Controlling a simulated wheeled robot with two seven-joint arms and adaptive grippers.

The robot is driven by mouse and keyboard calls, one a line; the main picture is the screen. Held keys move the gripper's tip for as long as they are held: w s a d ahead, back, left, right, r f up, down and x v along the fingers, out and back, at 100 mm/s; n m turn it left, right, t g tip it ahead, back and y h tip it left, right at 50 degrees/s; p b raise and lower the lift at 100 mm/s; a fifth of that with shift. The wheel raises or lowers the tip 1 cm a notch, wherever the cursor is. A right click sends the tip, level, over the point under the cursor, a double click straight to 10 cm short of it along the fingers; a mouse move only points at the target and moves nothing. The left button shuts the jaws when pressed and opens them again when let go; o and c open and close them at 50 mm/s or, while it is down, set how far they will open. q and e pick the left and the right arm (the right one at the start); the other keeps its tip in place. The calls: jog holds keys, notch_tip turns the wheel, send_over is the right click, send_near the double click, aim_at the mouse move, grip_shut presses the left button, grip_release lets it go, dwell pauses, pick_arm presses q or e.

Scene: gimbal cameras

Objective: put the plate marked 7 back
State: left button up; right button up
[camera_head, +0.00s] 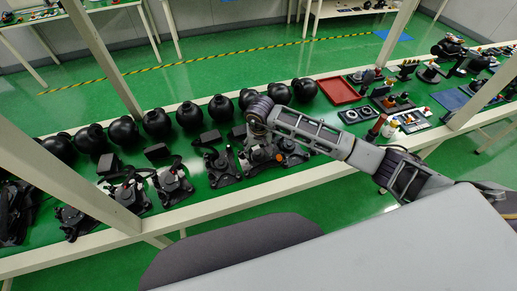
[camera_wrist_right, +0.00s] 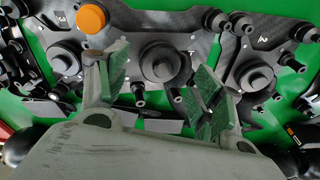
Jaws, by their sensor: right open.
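My right gripper (camera_head: 262,130) reaches over the green-topped bench, above a group of dark plates with round black knobs. In the right wrist view its two green-padded fingers (camera_wrist_right: 160,72) are apart, with nothing seen between the pads but the middle dark plate (camera_wrist_right: 178,40) below. That plate's black knob (camera_wrist_right: 161,63) lies between the fingers in the picture; its mark is too small to read surely. A plate marked 3 (camera_wrist_right: 62,28) is at left, one seemingly marked 2 (camera_wrist_right: 262,48) at right. I cannot tell which plate is marked 7. My left gripper is not in view.
Several black spheres (camera_head: 157,122) line the bench's far side. A red tray (camera_head: 340,91) stands to the right, near small fixtures. An orange cap (camera_wrist_right: 93,17) sits beside the left finger. White bench posts (camera_head: 100,55) and a grey chair (camera_head: 225,247) are obstacles.

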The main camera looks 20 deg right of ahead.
aim_at(258, 152)
jog(key=shift+r, duration=0.15)
jog(key=shift+r+p, duration=0.6)
jog(key=shift+p, duration=0.15)
jog(key=shift+r+b, duration=0.3)
jog(key=shift+r, duration=0.45)
notch_tip(258, 152, up, 10)
jog(key=s+b, duration=0.1)
jog(key=shift+s+b, duration=0.2)
jog(key=shift+b, duration=0.15)
jog(key=shift+a, duration=0.1)
